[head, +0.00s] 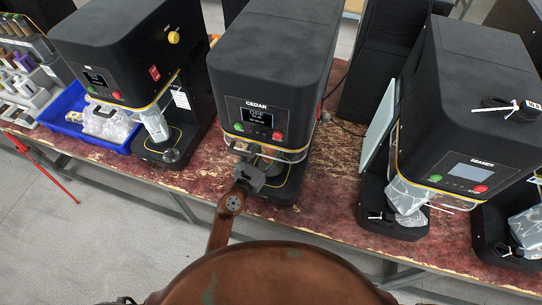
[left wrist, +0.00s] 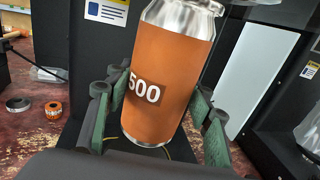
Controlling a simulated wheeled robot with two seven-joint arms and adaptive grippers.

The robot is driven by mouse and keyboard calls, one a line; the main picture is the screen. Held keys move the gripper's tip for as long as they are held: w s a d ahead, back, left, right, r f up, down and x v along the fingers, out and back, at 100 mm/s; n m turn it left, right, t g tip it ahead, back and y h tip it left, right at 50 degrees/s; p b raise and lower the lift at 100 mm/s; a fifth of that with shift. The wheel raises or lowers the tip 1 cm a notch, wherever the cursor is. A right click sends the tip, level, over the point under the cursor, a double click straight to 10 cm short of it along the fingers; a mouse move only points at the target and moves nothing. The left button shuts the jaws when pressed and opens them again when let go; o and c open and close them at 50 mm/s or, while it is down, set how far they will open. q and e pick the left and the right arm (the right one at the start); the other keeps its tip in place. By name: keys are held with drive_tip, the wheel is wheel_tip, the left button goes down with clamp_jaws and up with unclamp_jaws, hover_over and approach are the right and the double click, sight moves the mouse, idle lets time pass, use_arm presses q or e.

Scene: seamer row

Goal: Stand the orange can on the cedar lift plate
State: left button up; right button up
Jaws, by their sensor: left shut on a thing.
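The orange can (left wrist: 165,65), marked 500 with a silver top and bottom rim, stands between my left gripper's green-padded fingers in the left wrist view. My left gripper (head: 250,176) is shut on it at the front of the black CEDAR machine (head: 262,80). In the head view the can is mostly hidden by my gripper and the machine head. The black machine base (head: 287,190) shows below. In the left wrist view a dark surface with a thin yellow line lies under the can. I cannot tell whether the can touches the lift plate. My right gripper is not in view.
Another black machine (head: 125,50) stands at left, and the SEAMER (head: 465,110) at right. A blue tray (head: 75,118) is at far left. An orange ring-like piece (left wrist: 54,111) and a grey ring (left wrist: 18,105) lie on the worn red bench (head: 335,165).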

use_arm(q)
wheel_tip(320, 180, down, 6)
drive_tip(key=b, duration=0.3)
drive_tip(key=shift+b, duration=0.4)
drive_tip(key=shift+w+f, duration=0.15)
drive_tip(key=shift+f, duration=0.15)
drive_tip(key=shift+r, duration=0.1)
drive_tip(key=shift+f+b, duration=0.25)
drive_tip(key=shift+b, duration=0.1)
drive_tip(key=o, duration=1.7)
